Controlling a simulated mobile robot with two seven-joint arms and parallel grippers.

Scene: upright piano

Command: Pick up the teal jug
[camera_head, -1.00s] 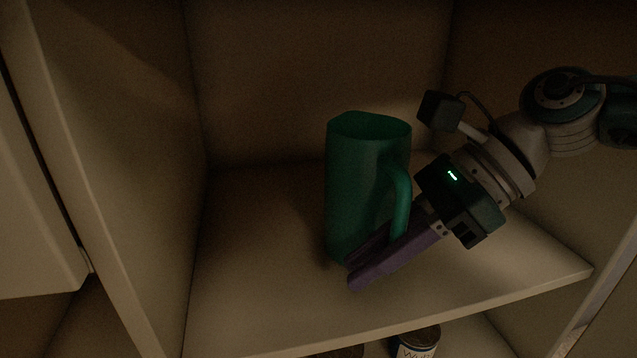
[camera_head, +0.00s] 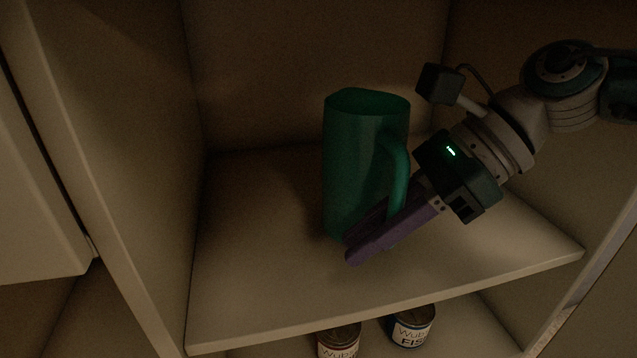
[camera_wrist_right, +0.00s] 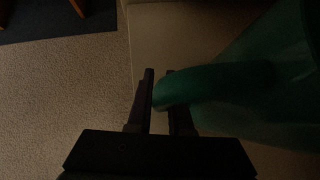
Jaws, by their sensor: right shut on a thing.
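The teal jug (camera_head: 360,160) is upright over the shelf in the cabinet, its handle (camera_head: 399,178) towards the right. My right gripper (camera_head: 353,246) comes in from the right and is shut on the handle near its lower end. In the right wrist view, the handle (camera_wrist_right: 215,84) passes between the two fingers (camera_wrist_right: 160,76), and the jug body (camera_wrist_right: 285,105) lies to the right. The jug looks slightly raised, but the gap under its base is hard to see. My left gripper is out of view.
The shelf (camera_head: 260,290) has bare room left of and in front of the jug. A cabinet side wall (camera_head: 110,180) stands at left, with a back panel (camera_head: 260,80) behind. Two labelled cans (camera_head: 338,341) (camera_head: 412,328) stand on the level below.

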